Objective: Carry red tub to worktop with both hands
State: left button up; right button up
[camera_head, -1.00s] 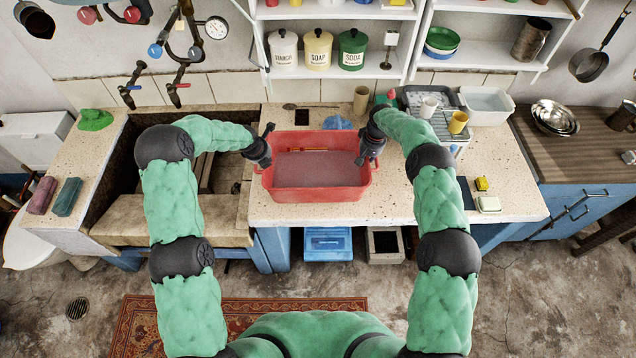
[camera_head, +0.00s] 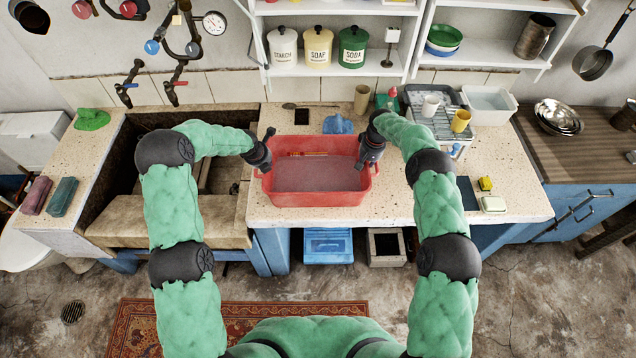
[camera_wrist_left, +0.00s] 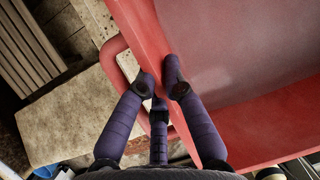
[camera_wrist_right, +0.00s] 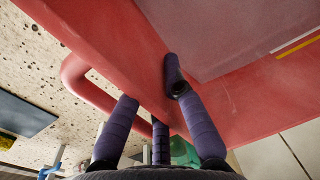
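The red tub (camera_head: 318,198) stands level on the speckled stone worktop (camera_head: 420,205), just right of the trough. It holds greyish content, perhaps water, and a yellow stripe shows on its far inner wall. My left gripper (camera_head: 266,163) is at the tub's left rim. In the left wrist view its fingers (camera_wrist_left: 158,76) are close together on either side of the red wall, beside the loop handle. My right gripper (camera_head: 367,160) is at the right rim. In the right wrist view its fingers (camera_wrist_right: 149,82) straddle the wall with a wider gap, beside the other handle.
The stone trough (camera_head: 125,160) is at the left. A rack with cups (camera_head: 437,118) stands at the back right.

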pick_arm(q)
jog(key=shift+o, duration=1.3)
jog(key=shift+s+d+f, duration=0.1)
jog(key=shift+s+d, duration=0.15)
jog(key=shift+d, duration=0.2)
pick_arm(e)
jog(key=shift+o, duration=1.3)
jog(key=shift+s+a+r, duration=0.1)
jog(key=shift+a, duration=0.35)
pick_arm(q)
jog(key=shift+a, duration=0.1)
pick_arm(e)
jog(key=shift+r, duration=0.1)
pick_arm(q)
jog(key=shift+w+a+r, duration=0.1)
jog(key=shift+w+r, duration=0.1)
jog(key=shift+r, duration=0.05)
pick_arm(e)
jog(key=shift+d, duration=0.2)
